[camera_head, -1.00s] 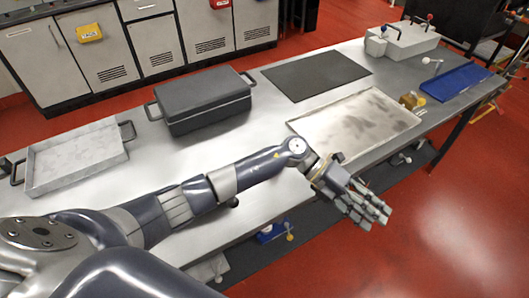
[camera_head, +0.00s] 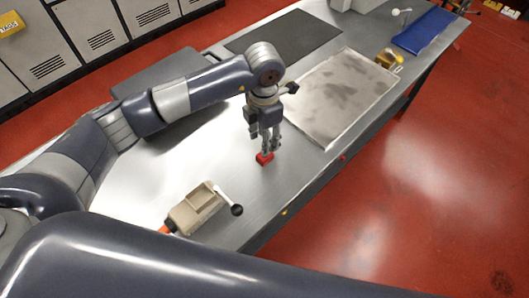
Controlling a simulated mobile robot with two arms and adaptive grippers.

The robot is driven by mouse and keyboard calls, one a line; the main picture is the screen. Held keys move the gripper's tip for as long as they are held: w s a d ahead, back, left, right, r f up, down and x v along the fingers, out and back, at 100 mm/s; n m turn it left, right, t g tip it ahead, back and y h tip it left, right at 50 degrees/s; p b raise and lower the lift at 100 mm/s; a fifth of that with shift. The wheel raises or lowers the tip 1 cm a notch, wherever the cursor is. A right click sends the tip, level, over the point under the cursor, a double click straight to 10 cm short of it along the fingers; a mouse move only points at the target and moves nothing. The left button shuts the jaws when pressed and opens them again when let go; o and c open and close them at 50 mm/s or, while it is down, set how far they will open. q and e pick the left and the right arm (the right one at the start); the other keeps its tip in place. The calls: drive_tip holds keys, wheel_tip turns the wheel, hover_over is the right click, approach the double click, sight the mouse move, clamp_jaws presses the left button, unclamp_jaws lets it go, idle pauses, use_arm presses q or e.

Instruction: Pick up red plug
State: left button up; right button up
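The small red plug (camera_head: 264,158) sits on the steel bench top near its front edge. My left gripper (camera_head: 269,149) points straight down over it, with its fingertips at the plug's upper edge. The fingers look close together, but I cannot tell whether they grip the plug or only stand around or behind it. My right gripper is out of view.
A beige box with a black-knobbed lever (camera_head: 195,209) stands left of the plug. A stained metal tray (camera_head: 333,98), a dark mat (camera_head: 285,36) and a blue tray (camera_head: 424,30) lie further back. A grey case (camera_head: 160,72) is partly behind my arm.

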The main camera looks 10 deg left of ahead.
sight(263, 161)
use_arm(q)
wheel_tip(263, 161, down, 4)
drive_tip(key=shift+d+f+p, duration=0.15)
drive_tip(key=shift+p, duration=0.85)
drive_tip(key=shift+f, duration=0.55)
clamp_jaws()
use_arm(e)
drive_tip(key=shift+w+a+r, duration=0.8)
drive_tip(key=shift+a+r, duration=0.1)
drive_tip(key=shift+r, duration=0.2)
